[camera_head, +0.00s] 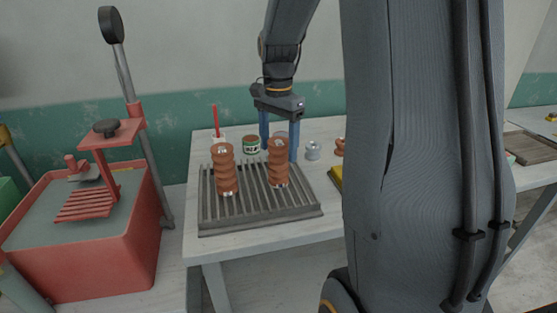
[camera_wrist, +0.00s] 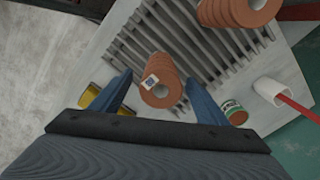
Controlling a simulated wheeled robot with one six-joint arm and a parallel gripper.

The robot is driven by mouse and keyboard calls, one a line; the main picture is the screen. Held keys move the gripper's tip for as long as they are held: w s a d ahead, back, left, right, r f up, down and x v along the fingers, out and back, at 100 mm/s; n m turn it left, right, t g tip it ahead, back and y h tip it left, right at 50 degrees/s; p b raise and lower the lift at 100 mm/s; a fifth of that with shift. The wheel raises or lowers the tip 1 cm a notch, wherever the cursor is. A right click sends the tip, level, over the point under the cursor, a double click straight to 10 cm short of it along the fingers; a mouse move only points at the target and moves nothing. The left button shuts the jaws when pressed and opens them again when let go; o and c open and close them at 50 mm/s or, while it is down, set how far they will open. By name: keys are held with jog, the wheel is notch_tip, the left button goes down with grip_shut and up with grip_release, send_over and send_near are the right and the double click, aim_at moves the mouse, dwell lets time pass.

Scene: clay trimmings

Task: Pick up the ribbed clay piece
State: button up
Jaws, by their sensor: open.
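Two ribbed orange-brown clay pieces stand upright on a grey slatted rack (camera_head: 262,218). My gripper (camera_head: 279,148) points down over the right clay piece (camera_head: 278,165), its blue fingers open on either side of the upper part.
A yellow item (camera_head: 336,178) lies at the rack's right. A red tub (camera_head: 90,250) stands left of the table.

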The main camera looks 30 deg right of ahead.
aim_at(278, 166)
jog(key=shift+d+f+p, duration=0.1)
jog(key=shift+f+p, duration=1.05)
jog(key=shift+f, duration=2.4)
jog(key=shift+w, duration=0.1)
jog(key=c, duration=1.6)
